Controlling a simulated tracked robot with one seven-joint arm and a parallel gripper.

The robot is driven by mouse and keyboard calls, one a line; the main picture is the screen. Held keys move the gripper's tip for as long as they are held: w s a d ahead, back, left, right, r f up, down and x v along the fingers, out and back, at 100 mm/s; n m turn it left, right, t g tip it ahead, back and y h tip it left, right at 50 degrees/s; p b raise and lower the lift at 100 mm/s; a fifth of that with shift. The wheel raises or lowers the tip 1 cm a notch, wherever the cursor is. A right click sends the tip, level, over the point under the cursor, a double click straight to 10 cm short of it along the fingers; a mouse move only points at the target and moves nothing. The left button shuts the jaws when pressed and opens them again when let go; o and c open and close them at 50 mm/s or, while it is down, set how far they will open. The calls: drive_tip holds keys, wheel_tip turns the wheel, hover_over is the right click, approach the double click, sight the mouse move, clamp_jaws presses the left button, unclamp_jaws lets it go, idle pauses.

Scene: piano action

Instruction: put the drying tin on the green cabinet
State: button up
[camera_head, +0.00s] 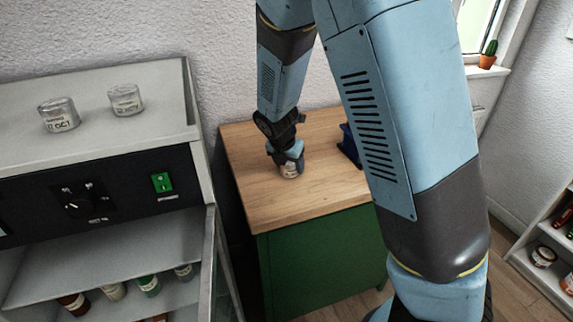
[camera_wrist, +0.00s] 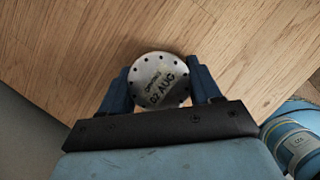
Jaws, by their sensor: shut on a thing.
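The drying tin (camera_head: 289,171) is a small round pale tin. Its lid, pierced with small holes and printed "02 AUG", faces up in the wrist view (camera_wrist: 158,82). My gripper (camera_head: 287,160) is shut on it, with one dark blue finger on each side in the wrist view (camera_wrist: 160,76). The green cabinet (camera_head: 320,262) has a bare wooden top (camera_head: 245,160). The tin is over this top, at or very near its surface; I cannot tell whether it touches.
A dark blue object (camera_head: 348,146) stands on the cabinet top, partly hidden by my arm. Two small labelled tins (camera_head: 59,115) (camera_head: 126,100) stand on the grey oven (camera_head: 100,75) at left. Its glass door (camera_head: 210,265) is open beside the cabinet. The wood left of the tin is clear.

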drive_tip(key=shift+f, duration=0.1)
drive_tip(key=o, duration=1.2)
drive_tip(key=v, duration=1.2)
drive_tip(key=shift+s, duration=0.1)
